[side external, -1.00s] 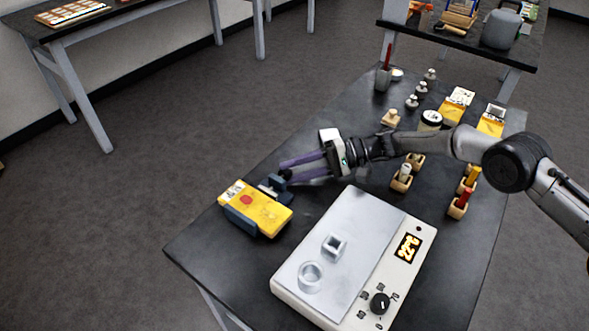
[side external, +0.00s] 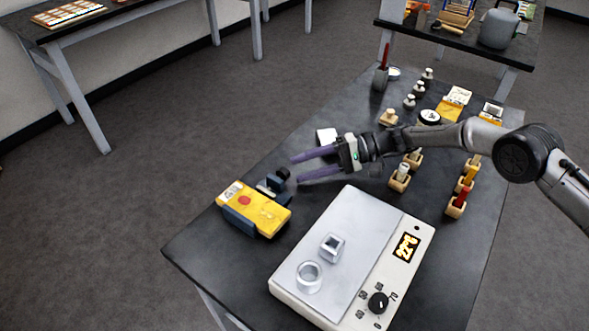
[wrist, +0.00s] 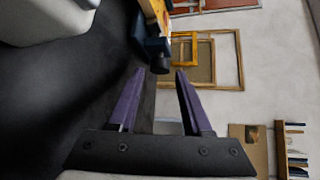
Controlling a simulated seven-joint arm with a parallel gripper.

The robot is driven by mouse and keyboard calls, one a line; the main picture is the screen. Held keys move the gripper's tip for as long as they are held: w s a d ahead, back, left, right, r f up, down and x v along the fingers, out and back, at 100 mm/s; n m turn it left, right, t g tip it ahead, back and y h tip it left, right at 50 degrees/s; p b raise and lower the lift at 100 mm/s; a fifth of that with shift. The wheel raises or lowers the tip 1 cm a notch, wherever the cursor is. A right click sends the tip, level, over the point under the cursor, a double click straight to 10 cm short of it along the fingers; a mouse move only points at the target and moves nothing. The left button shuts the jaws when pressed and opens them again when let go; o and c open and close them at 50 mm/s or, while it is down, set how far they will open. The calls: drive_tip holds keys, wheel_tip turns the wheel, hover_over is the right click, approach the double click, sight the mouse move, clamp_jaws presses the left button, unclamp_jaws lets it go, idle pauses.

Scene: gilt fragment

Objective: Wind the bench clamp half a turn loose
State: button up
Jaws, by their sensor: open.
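The bench clamp (side external: 241,222) is dark blue and sits at the near left of the dark bench. A yellow block (side external: 254,207) with a red spot lies in it. The clamp's dark knob (side external: 283,173) faces my gripper. My gripper (side external: 296,171) is open and empty, its two purple fingers pointing at the knob. In the wrist view the knob (wrist: 160,66) shows between and just beyond the fingertips (wrist: 159,72), apparently untouched. The clamp's screw is mostly hidden.
A hotplate (side external: 385,228) with a lit display and two small vessels stands right of the clamp. A small white object (side external: 326,136) is close behind my gripper. Wooden holders with vials (side external: 399,178) and several weights (side external: 409,102) stand farther back. Bench between clamp and hotplate is clear.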

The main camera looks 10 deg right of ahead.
sight(287, 173)
drive_tip(key=v, duration=1)
drive_tip(key=shift+d, duration=0.35)
drive_tip(key=shift+r, duration=0.1)
drive_tip(key=shift+s+a+r, duration=0.1)
drive_tip(key=shift+a+r, duration=0.1)
drive_tip(key=shift+a, duration=0.1)
drive_tip(key=s+a+r+m+t+h, duration=0.3)
drive_tip(key=s+r+m+h, duration=0.1)
drive_tip(key=r+h, duration=0.1)
drive_tip(key=shift+m, duration=0.3)
drive_tip(key=x, duration=1.3)
drive_tip(key=shift+w+a, duration=0.25)
drive_tip(key=shift+a, duration=0.15)
clamp_jaws()
